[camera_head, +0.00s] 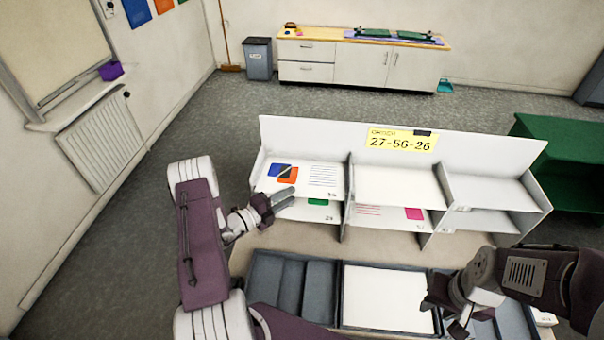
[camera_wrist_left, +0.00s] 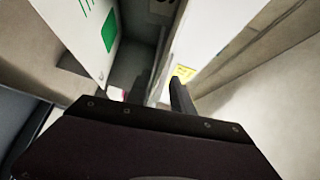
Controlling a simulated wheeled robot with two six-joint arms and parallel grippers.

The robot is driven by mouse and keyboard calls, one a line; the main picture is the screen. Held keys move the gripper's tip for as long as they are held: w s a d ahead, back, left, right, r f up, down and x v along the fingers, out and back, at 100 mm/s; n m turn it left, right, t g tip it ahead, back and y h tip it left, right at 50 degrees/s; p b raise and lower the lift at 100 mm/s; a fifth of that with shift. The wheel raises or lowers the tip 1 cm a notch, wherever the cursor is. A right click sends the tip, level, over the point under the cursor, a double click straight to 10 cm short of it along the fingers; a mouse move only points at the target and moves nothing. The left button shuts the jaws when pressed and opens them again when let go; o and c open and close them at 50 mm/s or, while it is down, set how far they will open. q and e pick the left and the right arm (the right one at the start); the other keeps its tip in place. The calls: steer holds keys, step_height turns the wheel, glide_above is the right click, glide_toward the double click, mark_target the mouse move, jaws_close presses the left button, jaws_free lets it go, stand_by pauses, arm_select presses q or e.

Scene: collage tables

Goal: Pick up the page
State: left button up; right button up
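A white shelf rack (camera_head: 345,235) holds printed pages in its compartments. A page with blue and orange shapes and text lines (camera_head: 303,177) lies in the upper left compartment. Below it a page with a green patch (camera_head: 318,203) is partly hidden; a green patch on a white sheet (camera_wrist_left: 108,32) also shows in the left wrist view. A page with pink lines and a pink square (camera_head: 390,214) lies in the lower middle compartment. My left gripper (camera_head: 276,202) is open and empty at the front of the left compartments. My right gripper (camera_head: 455,306) is low over the trays at right.
A yellow sign (camera_head: 401,140) on the rack reads 27-56-26. In front are dark trays (camera_head: 290,285) and a white panel (camera_head: 387,298). A green table (camera_head: 565,150) stands at right, and a cabinet (camera_head: 345,65) at the back. The floor between is clear.

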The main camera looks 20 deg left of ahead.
arm_select(q)
steer(key=shift+w+d+f, duration=0.15)
steer(key=shift+w, duration=0.3)
steer(key=shift+w+d+f, duration=0.15)
steer(key=shift+w, duration=0.3)
steer(key=shift+s, duration=0.1)
jaws_close()
steer(key=shift+s+r, duration=0.1)
steer(key=shift+s, duration=0.05)
arm_select(e)
steer(key=shift+w, duration=0.25)
steer(key=shift+w, duration=0.1)
arm_select(q)
steer(key=shift+r, duration=0.45)
step_height(320, 180, up, 27)
steer(key=b, duration=0.1)
steer(key=shift+b, duration=0.35)
arm_select(e)
steer(key=shift+f, duration=0.8)
